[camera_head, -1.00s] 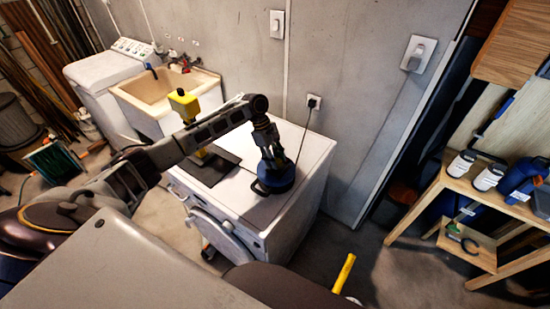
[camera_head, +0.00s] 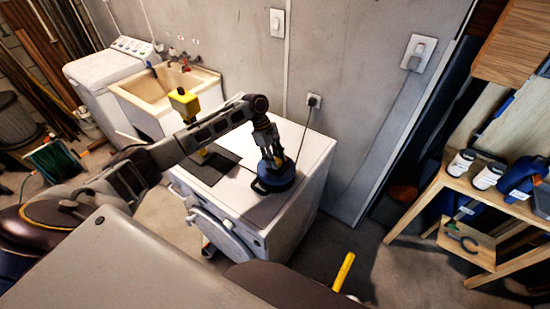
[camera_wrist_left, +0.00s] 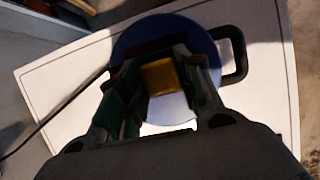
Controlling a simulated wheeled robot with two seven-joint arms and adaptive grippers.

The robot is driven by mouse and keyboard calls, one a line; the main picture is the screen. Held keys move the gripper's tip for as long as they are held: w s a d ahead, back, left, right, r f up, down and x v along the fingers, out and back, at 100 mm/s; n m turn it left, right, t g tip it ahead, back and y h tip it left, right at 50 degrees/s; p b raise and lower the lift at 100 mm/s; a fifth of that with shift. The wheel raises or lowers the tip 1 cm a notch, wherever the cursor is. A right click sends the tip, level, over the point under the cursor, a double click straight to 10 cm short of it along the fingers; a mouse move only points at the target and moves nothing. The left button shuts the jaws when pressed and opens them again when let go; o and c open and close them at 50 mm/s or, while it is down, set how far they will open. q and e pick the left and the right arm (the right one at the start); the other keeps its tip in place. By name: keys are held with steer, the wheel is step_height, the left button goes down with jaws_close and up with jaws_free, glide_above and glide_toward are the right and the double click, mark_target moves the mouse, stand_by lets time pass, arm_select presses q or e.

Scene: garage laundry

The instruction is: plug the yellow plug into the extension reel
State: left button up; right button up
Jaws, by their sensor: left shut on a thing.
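The extension reel (camera_head: 277,182) is a round blue drum with a dark handle, on the white front-loading machine. In the left wrist view the reel (camera_wrist_left: 200,38) lies right behind my fingers, its handle at the right. My left gripper (camera_head: 271,156) points down over the reel. In the left wrist view my left gripper (camera_wrist_left: 163,88) is shut on the yellow plug (camera_wrist_left: 159,77), which sits between the fingertips in front of the reel's face. The fingers hide the plug in the head view. I cannot tell whether the plug touches or enters a socket. My right gripper is out of view.
The white machine (camera_head: 310,165) stands against the grey wall. A dark cord runs from a wall outlet (camera_head: 314,100) to the reel. A yellow device (camera_head: 184,103) stands behind my left arm. A sink (camera_head: 150,88) is at left, a wooden bench (camera_head: 455,185) at right.

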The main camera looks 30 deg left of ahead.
arm_select(q)
steer(key=shift+f, duration=0.35)
steer(key=o, duration=1)
steer(key=shift+v, duration=5.95)
